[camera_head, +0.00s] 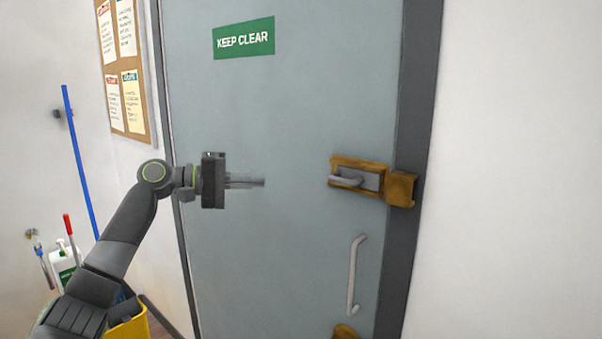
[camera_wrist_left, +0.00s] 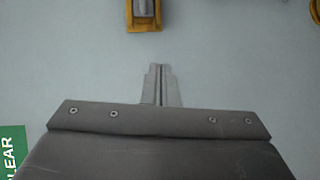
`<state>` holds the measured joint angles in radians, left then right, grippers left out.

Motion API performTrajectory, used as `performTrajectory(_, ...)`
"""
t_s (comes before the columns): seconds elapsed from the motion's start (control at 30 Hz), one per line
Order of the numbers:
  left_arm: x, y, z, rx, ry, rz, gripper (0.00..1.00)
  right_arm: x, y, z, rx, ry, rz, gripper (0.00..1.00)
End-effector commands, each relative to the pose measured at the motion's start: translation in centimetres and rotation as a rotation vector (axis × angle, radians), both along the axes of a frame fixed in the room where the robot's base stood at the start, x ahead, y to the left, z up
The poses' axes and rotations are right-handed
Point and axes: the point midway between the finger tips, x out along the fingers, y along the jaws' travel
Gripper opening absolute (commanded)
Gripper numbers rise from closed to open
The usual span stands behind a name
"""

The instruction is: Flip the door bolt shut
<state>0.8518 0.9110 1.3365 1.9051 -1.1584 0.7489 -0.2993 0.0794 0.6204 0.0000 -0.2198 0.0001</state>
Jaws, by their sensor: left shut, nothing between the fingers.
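The door bolt (camera_head: 357,178) is a grey metal plate with a lever on a worn orange-brown base, fixed to the grey-blue door (camera_head: 280,120) near its right edge. Its matching keeper (camera_head: 400,188) sits on the dark frame just to the right. The bolt's lever points left in the head view. My left gripper (camera_head: 262,181) is shut and empty, left of the bolt at about its height, with a clear gap between them. In the left wrist view the shut fingers (camera_wrist_left: 161,86) point toward the orange-brown base (camera_wrist_left: 145,27) at the top edge. My right gripper is not in view.
A vertical pull handle (camera_head: 354,275) is on the door below the bolt. Another orange-brown fitting (camera_head: 344,332) shows at the bottom edge. A green KEEP CLEAR sign (camera_head: 244,38) is above. A yellow bucket (camera_head: 131,328) and cleaning tools stand at lower left.

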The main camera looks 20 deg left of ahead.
Motion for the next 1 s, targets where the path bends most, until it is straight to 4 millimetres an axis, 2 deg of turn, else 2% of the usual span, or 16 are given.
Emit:
performTrajectory(0.03,-0.6,-0.3,1.4,-0.003,-0.01,-0.021,0.0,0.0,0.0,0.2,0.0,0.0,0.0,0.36)
performTrajectory(0.17,-1.5,-0.7,2.9,-0.014,-0.017,-0.053,0.0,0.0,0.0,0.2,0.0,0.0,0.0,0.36)
performTrajectory(0.63,-1.1,-1.4,3.1,-0.015,-0.018,-0.056,0.0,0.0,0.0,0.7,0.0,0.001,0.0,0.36)
performTrajectory(0.77,-0.2,-2.9,3.2,-0.018,-0.018,-0.059,0.0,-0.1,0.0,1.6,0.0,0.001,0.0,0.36)
performTrajectory(1.0,2.3,-6.8,2.9,-0.019,-0.016,-0.059,0.0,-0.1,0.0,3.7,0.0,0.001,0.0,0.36)
